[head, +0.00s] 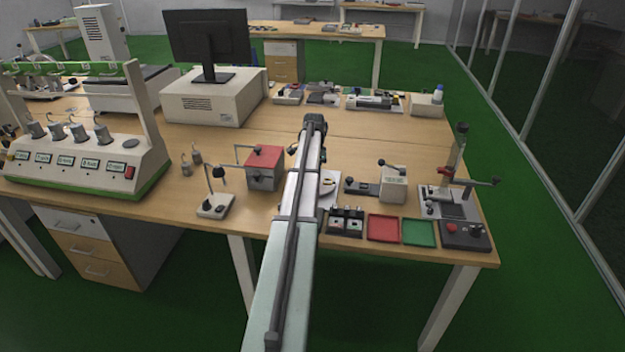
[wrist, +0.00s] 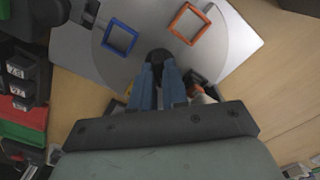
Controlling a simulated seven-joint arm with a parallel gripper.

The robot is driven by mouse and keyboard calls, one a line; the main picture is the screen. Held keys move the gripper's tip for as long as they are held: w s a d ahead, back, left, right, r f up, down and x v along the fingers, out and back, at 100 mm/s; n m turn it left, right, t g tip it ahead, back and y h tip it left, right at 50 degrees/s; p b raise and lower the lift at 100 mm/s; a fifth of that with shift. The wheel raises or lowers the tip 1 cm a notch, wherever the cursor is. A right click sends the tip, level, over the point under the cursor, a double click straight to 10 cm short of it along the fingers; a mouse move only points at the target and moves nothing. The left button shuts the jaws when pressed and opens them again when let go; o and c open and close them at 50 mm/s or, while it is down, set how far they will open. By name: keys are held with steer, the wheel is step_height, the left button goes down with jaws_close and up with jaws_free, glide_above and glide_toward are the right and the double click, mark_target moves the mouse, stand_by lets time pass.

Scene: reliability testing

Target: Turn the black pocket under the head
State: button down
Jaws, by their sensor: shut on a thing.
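A round grey disc (wrist: 215,55) lies on a pale plate (wrist: 75,45) in the wrist view. A blue square pocket (wrist: 120,37) and an orange square pocket (wrist: 188,23) sit on it. My gripper (wrist: 158,66) is shut on the black knob (wrist: 158,55) at the disc's middle. A dark edge (wrist: 203,82) beside the right finger may be the black pocket; it is mostly hidden by my gripper. A small black part (wrist: 90,9) reaches in near the blue pocket; I cannot tell if it is the head. In the head view my arm hides most of the disc (head: 327,188).
A red box with a handle (head: 264,166) stands left of my arm, with a small lamp-like stand (head: 215,197) near it. Right are a red tray (head: 383,228), a green tray (head: 418,232), a beige device (head: 393,184) and a lever press (head: 455,195).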

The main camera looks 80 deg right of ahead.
steer(key=shift+f, duration=0.1)
steer(key=c, duration=1.3)
jaws_free()
steer(key=shift+r, duration=0.2)
steer(key=shift+r, duration=2.15)
